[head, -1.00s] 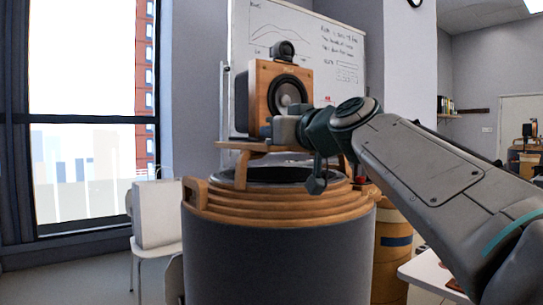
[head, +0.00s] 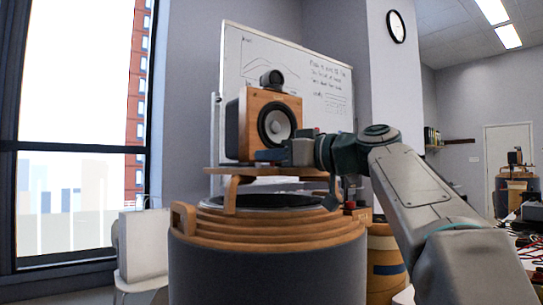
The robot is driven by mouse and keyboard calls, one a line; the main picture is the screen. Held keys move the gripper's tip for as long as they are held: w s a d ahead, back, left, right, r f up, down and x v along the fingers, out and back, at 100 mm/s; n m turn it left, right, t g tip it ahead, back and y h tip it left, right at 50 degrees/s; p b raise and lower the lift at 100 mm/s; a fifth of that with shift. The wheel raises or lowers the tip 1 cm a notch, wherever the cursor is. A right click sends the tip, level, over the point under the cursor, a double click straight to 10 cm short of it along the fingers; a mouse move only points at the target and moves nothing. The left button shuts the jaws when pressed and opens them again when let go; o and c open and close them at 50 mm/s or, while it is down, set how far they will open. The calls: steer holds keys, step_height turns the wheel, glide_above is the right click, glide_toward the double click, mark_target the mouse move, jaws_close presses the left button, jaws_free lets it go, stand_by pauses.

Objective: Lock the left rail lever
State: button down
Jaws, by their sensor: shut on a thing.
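A wooden-fronted speaker (head: 264,125) with a round dark driver and a small tweeter pod on top stands on a wooden platform (head: 216,171). The platform is raised on curved legs above a large round drum (head: 268,268) with stepped wooden rings. My gripper (head: 272,155) reaches in from the right at the platform's height, in front of the speaker's lower right corner. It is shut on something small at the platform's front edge. This seems to be the left rail lever, but the gripper hides it, so its position cannot be told.
A white chair (head: 142,245) stands left of the drum by the window. A wooden barrel (head: 384,262) stands close behind the drum on the right. A cluttered table (head: 530,255) is at the far right. A whiteboard (head: 318,75) stands behind the speaker.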

steer(key=shift+r, duration=0.1)
steer(key=c, duration=1.4)
jaws_free()
steer(key=shift+c, duration=0.2)
steer(key=p+v, duration=0.1)
steer(key=v, duration=1.3)
steer(key=shift+p, duration=0.4)
steer(key=shift+w+a, duration=0.1)
steer(key=s+a+f+m+g+h+p, duration=0.15)
steer(key=f+m+h+p, duration=0.3)
steer(key=p, duration=0.55)
steer(key=s+a+f+m+g+h+p, duration=0.1)
steer(key=s+f+m+g+h+p, duration=0.15)
steer(key=f+m+p, duration=0.55)
steer(key=s+d+f+n+g+h+p, duration=0.1)
steer(key=s+f+g+h+p, duration=0.1)
steer(key=s+p, duration=0.4)
steer(key=s+d+f+g+h+p, duration=0.1)
steer(key=s+h+p, duration=0.4)
steer(key=p, duration=0.5)
steer(key=shift+s+d+f+n+g, duration=0.3)
steer(key=shift+s+f+n+g, duration=0.15)
steer(key=shift+s, duration=0.25)
